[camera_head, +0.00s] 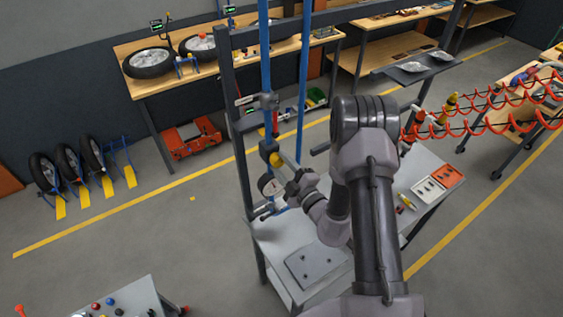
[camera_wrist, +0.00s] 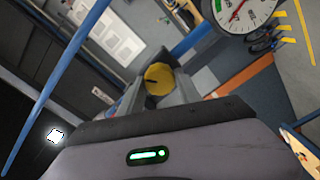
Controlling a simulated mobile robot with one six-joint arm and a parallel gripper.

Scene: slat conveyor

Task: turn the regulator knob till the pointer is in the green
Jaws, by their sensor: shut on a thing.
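The yellow regulator knob (camera_head: 275,159) sits on the blue vertical pipe in the head view. In the wrist view the knob (camera_wrist: 158,77) shows its round face with a dark mark, between the grey fingers of my gripper (camera_wrist: 158,90). My gripper (camera_head: 282,166) is shut on the knob. In the wrist view the gauge (camera_wrist: 247,14) is cut by the top edge.
A grey table (camera_head: 275,240) with a plate stands below the gauge. A dark upright post (camera_head: 236,130) and a second blue pipe (camera_head: 305,80) flank the knob. Red coiled hoses (camera_head: 490,105) hang at the right. A tool bench (camera_head: 150,90) stands behind.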

